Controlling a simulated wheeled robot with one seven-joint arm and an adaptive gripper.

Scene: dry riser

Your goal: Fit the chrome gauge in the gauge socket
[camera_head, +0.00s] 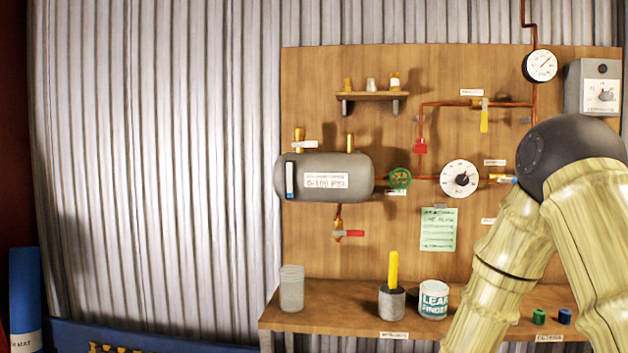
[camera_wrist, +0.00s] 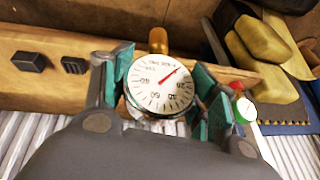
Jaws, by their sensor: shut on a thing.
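In the wrist view, my gripper (camera_wrist: 163,92) is shut on a round gauge (camera_wrist: 157,84) with a white dial, a red needle and a thin rim. Green pads press it from both sides. The rim's finish is hard to make out. A brass cylinder (camera_wrist: 158,40) shows just beyond the gauge's upper edge; I cannot tell whether it is the gauge's stem or a separate fitting. In the head view, my gripper and the held gauge are out of sight. I cannot identify the gauge socket for certain; brass fittings (camera_head: 350,142) stand on the grey tank (camera_head: 372,180).
The wooden board carries copper pipe, two mounted dials (camera_head: 459,179) (camera_head: 540,66) and valves. The lower ledge (camera_head: 340,304) holds a grey cup (camera_head: 292,289), a yellow-handled item (camera_head: 392,290) and a white can (camera_head: 433,299).

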